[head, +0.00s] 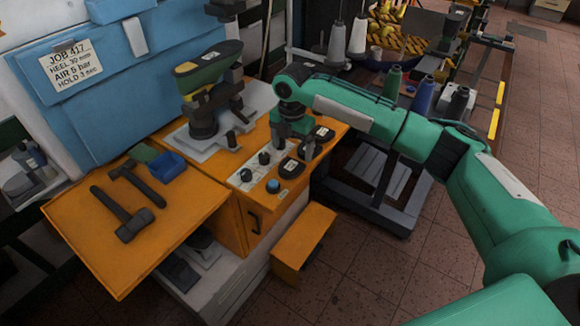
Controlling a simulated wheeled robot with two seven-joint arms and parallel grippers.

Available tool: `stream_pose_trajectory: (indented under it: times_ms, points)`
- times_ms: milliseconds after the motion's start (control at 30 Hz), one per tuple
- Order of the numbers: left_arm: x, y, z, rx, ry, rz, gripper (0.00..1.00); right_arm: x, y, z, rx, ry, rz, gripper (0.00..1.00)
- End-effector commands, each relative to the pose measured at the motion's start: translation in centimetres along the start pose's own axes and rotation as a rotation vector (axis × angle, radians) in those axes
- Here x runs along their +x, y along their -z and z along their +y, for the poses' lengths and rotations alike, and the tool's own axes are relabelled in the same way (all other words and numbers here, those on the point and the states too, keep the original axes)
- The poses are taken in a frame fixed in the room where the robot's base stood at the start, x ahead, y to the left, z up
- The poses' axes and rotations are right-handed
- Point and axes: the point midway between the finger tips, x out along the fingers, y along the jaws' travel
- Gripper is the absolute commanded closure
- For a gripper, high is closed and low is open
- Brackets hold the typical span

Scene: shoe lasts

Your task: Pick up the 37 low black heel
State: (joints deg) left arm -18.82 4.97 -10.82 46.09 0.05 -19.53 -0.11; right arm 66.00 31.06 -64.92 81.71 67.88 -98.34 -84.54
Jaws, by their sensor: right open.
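Two low black pieces that look like heels lie at the right edge of the orange bench: one farther back (322,133), one nearer (291,168). Any size number on them is too small to read, so I cannot tell which is the 37. My right gripper (294,146) is open and points down above the bench, close to both pieces. Its dark fingers look empty. I cannot tell whether they touch either piece. My left gripper is not in view.
A press holding a green last (208,65) stands behind. Two hammers (134,223) and a blue bin (167,166) are on the left. A dark cart (375,190) stands right.

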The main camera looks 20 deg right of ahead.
Motion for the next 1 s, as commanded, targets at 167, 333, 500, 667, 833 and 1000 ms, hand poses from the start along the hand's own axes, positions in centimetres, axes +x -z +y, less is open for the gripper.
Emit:
stream_pose_trajectory:
  times_ms: [167,333,500,667,833,1000]
  points:
    - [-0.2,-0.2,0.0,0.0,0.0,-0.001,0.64,1.1,0.1,0.0,0.0,0.001,0.0,0.15]
    - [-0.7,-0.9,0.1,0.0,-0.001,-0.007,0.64,3.5,0.6,0.1,-0.001,0.003,0.0,0.15]
    - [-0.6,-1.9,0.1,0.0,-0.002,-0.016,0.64,5.5,0.6,0.1,-0.001,0.001,0.0,0.15]
    - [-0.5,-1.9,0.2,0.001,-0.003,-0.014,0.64,6.0,0.6,0.1,-0.002,0.0,-0.001,0.15]
    - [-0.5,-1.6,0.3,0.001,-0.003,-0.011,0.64,5.9,0.6,0.1,-0.001,0.0,-0.001,0.24]
    - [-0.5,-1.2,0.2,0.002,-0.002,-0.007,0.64,5.9,0.6,0.1,-0.001,0.0,-0.001,0.58]
